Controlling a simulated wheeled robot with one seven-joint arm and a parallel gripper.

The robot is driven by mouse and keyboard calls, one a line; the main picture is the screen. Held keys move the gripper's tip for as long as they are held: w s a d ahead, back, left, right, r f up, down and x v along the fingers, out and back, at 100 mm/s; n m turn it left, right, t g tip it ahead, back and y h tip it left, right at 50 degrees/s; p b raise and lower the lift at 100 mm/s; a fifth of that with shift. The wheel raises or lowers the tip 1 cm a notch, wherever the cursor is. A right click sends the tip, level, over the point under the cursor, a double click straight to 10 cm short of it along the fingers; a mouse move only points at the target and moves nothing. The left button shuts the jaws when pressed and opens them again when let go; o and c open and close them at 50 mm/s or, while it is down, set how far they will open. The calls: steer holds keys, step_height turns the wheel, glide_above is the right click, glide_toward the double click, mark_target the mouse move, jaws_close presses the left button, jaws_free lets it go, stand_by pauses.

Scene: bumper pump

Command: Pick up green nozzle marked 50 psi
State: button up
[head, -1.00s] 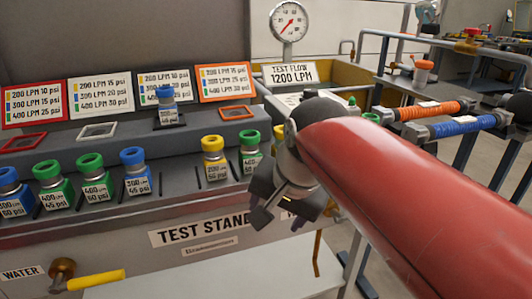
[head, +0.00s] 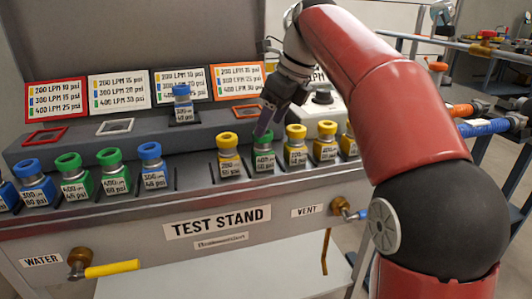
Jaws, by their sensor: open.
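Three green nozzles stand in the rack of the test stand in the head view. One green nozzle (head: 264,160) is right of centre, between yellow nozzles; its pressure figure is too small to read. The other two, a green nozzle (head: 72,178) that seems to read 45 psi and a green nozzle (head: 113,172) that seems to read 60 psi, stand at the left. My gripper (head: 267,122) is open, pointing down just above the right-hand green nozzle. Its fingers overlap the top of that nozzle in the picture; I cannot tell whether they touch.
Yellow nozzles (head: 228,155), (head: 296,147) flank the green one closely. A blue nozzle (head: 182,105) stands on the raised shelf near empty square frames (head: 114,127). Label cards (head: 119,90) stand behind. A white box (head: 322,104) with a dark knob is right of my gripper.

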mark_target(263, 150)
steer(key=x, duration=0.3)
steer(key=b+x, duration=0.1)
steer(key=x, duration=0.1)
steer(key=shift+a, duration=0.3)
steer(key=shift+c, duration=0.3)
steer(key=c, duration=1.1)
steer(key=shift+d+r, duration=0.1)
